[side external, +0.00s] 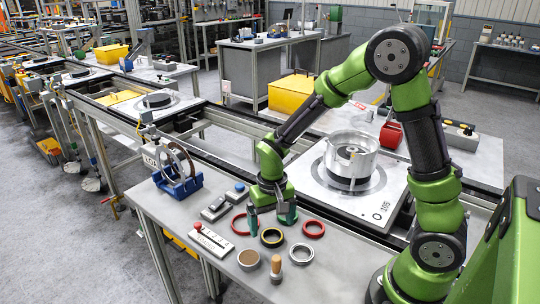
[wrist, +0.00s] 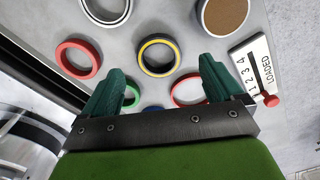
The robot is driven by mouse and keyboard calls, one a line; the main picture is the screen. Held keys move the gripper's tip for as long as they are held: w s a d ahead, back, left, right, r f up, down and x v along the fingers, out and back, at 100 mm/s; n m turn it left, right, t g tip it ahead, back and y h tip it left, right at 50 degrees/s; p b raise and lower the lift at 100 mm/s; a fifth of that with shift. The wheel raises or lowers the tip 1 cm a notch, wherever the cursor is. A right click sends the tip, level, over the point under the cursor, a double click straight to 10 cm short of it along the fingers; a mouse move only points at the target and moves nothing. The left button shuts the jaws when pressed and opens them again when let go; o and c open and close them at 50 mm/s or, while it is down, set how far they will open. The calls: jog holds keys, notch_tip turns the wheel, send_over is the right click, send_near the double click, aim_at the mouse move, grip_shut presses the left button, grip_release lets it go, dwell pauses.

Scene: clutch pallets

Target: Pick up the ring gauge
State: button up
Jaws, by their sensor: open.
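Several rings lie flat on the grey bench, and none is marked by name, so I cannot tell for sure which is the ring gauge. They include a steel ring (side external: 301,253), a black ring with a yellow inner edge (side external: 271,246) and a red ring (side external: 313,235). My gripper (side external: 270,215) is low over the bench, open and empty. In the wrist view, the black-and-yellow ring (wrist: 157,72) lies between and just beyond my fingertips (wrist: 161,72). The steel ring (wrist: 107,20) is farther off, upper left. Rings nearest the palm are partly hidden.
A brown-faced disc (side external: 248,259), a wooden-handled tool (side external: 276,268) and a white LOADED counter plate (side external: 210,240) lie near the front edge. A blue stand (side external: 178,185) holds a large ring at left. A pallet (side external: 378,207) with a clear drum is behind. The bench's front right is clear.

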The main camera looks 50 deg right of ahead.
aim_at(272, 239)
jog(key=shift+d+f, duration=0.1)
jog(key=shift+f, duration=1.8)
jog(key=shift+w, duration=0.1)
jog(key=c, duration=1.2)
